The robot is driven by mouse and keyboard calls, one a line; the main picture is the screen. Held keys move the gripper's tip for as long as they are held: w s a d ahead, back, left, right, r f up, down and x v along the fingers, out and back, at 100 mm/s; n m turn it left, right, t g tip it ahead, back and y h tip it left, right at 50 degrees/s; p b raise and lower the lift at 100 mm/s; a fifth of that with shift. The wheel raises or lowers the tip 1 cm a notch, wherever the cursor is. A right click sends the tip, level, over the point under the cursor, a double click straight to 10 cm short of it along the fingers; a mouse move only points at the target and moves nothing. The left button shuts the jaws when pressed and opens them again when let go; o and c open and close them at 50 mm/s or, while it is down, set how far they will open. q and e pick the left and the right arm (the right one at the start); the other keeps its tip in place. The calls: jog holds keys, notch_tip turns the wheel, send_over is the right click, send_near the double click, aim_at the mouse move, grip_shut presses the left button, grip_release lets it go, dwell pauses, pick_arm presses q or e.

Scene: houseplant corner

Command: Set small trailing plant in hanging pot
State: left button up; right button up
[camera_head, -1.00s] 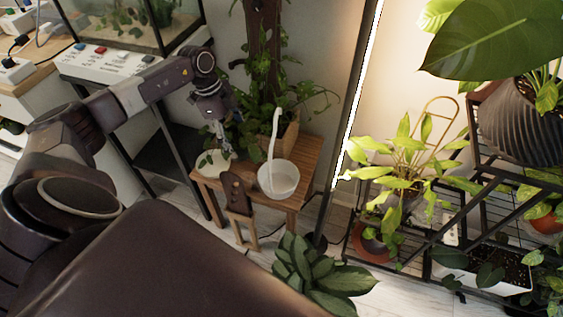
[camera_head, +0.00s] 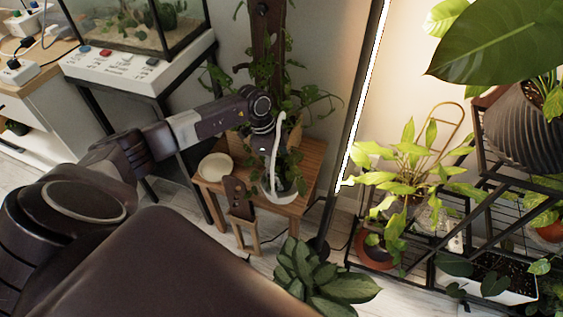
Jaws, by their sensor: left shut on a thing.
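The white hanging pot (camera_head: 268,194) stands on a small wooden table (camera_head: 306,160), its tall curved white handle (camera_head: 274,150) rising from it. Green leaves of the small trailing plant (camera_head: 288,178) show at the pot's mouth. My left gripper (camera_head: 270,150) points down above the pot, beside the handle, and is shut on the plant. Its fingertips are partly hidden by the handle and leaves. I cannot tell whether the plant rests on the pot's bottom.
An empty pale saucer (camera_head: 216,167) lies at the table's left. A small brown wooden chair-like stand (camera_head: 238,198) is at the table's front. A leafy climbing plant is behind. A floor plant (camera_head: 320,280) and a black plant rack (camera_head: 430,225) stand right.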

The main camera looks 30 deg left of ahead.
pick_arm(q)
jog(key=shift+f, duration=0.55)
jog(key=o, duration=1.2)
jog(key=shift+c, duration=0.2)
